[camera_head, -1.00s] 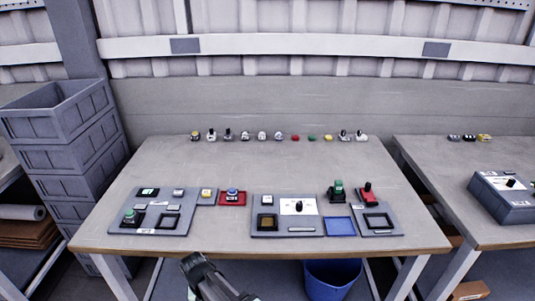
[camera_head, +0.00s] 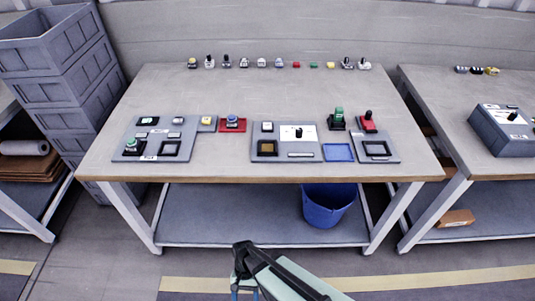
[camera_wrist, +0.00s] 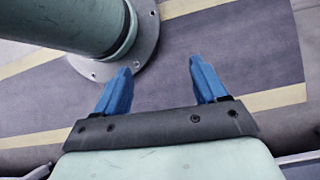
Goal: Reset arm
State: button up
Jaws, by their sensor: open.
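In the wrist view my gripper (camera_wrist: 163,80) has its two blue fingers apart, with nothing between them. It points down toward the grey floor and its pale yellow stripes, beside my own base. In the head view my arm rises from the bottom edge, in front of and below the workbench (camera_head: 250,90). Part of the blue gripper (camera_head: 243,290) shows at the bottom, partly cut off by the edge. It is clear of the bench and touches nothing that I can see.
Grey panels with buttons and switches (camera_head: 285,156) lie along the bench's front. Several small parts stand in a row at its back. A blue bin (camera_head: 328,205) is on the lower shelf. Stacked grey crates (camera_head: 68,80) stand left. A second bench with a grey box (camera_head: 505,130) is right.

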jog(key=s+d+n, duration=0.1)
jog(key=s+d, duration=0.2)
jog(key=d, duration=2.1)
jog(key=shift+d+f, duration=0.2)
jog(key=shift+d, duration=0.1)
jog(key=shift+s, duration=0.1)
